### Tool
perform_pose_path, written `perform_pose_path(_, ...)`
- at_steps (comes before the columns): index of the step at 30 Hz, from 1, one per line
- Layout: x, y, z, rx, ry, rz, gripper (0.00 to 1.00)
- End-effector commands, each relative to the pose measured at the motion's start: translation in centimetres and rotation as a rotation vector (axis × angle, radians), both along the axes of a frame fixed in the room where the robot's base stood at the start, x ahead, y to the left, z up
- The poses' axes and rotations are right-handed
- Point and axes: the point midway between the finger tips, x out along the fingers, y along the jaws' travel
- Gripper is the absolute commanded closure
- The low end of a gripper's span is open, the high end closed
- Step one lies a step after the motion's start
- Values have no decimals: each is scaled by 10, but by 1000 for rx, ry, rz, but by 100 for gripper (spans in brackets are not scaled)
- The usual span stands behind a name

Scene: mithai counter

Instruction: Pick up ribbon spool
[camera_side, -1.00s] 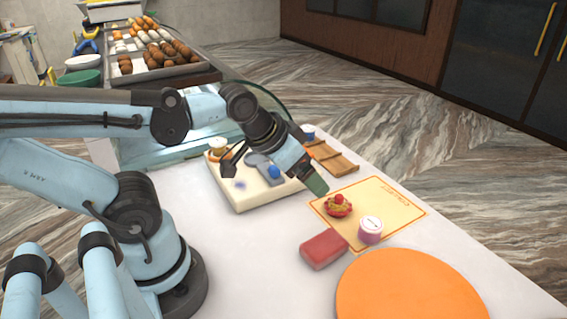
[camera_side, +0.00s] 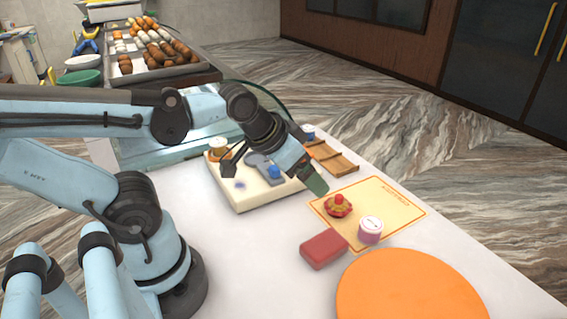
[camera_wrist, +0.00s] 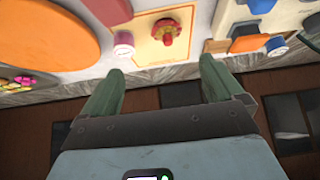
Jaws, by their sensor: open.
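A short pink cylinder with a white top (camera_side: 371,230), possibly the ribbon spool, stands upright on the yellow mat (camera_side: 398,207); in the wrist view it is left of centre (camera_wrist: 124,45). A small blue round thing with some white (camera_side: 308,131) stands past the wooden tray, and I cannot tell for certain which is the spool. My gripper (camera_side: 313,184) is above the counter, left of the mat's red ornament. In the wrist view my gripper (camera_wrist: 160,66) has its two green fingers wide apart, with nothing between them.
The red ornament (camera_side: 338,205) sits on the mat. A red block (camera_side: 324,249) and orange disc (camera_side: 410,290) lie nearer the camera. A pale tray (camera_side: 243,204) with small items is left of the gripper. A brown wooden tray (camera_side: 334,160) lies behind it.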

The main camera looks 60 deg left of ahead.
Motion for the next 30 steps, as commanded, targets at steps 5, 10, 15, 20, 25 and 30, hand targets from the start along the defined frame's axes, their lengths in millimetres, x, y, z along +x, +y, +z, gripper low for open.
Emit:
perform_pose_path(5,0,0,0,0,0,0,9)
perform_pose_path(10,0,0,0,0,0,0,18)
perform_pose_path(15,0,1,0,-2,2,7,18)
perform_pose_path(20,7,24,8,-71,44,182,18)
perform_pose_path(25,16,87,26,-257,137,668,18)
perform_pose_path(30,11,162,38,-456,204,1239,18)
